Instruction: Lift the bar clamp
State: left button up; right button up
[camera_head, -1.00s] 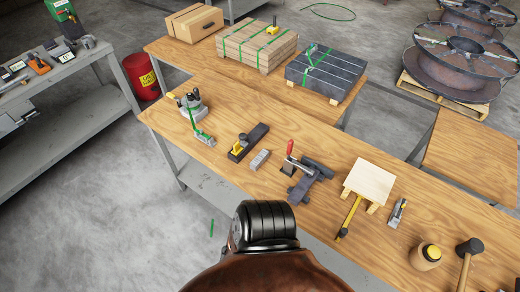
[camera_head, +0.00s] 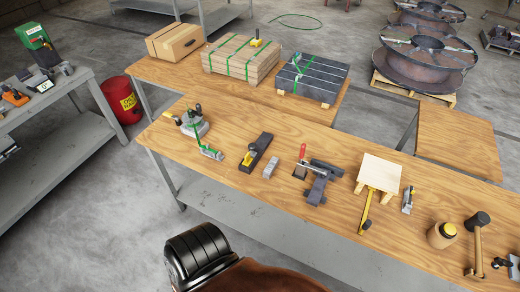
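A red-handled tool that looks like the bar clamp (camera_head: 301,155) is on the wooden workbench (camera_head: 235,178), near its middle. Its red grip stands up and a thin metal bar runs right from it. It touches or overlaps a dark vise-like block (camera_head: 318,187), and I cannot tell where one ends and the other begins. Neither of my grippers is in view.
Left of it lie a small grey block (camera_head: 271,169), a black plane (camera_head: 257,152) and a green-and-grey tool (camera_head: 208,152). Right of it are a small wooden stand (camera_head: 380,172), a yellow-handled tool (camera_head: 366,212) and a mallet (camera_head: 478,235). Bare wood shows between them.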

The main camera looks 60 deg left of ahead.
aim_at(303, 147)
jog(key=u, duration=1.45)
jog(key=i, duration=0.1)
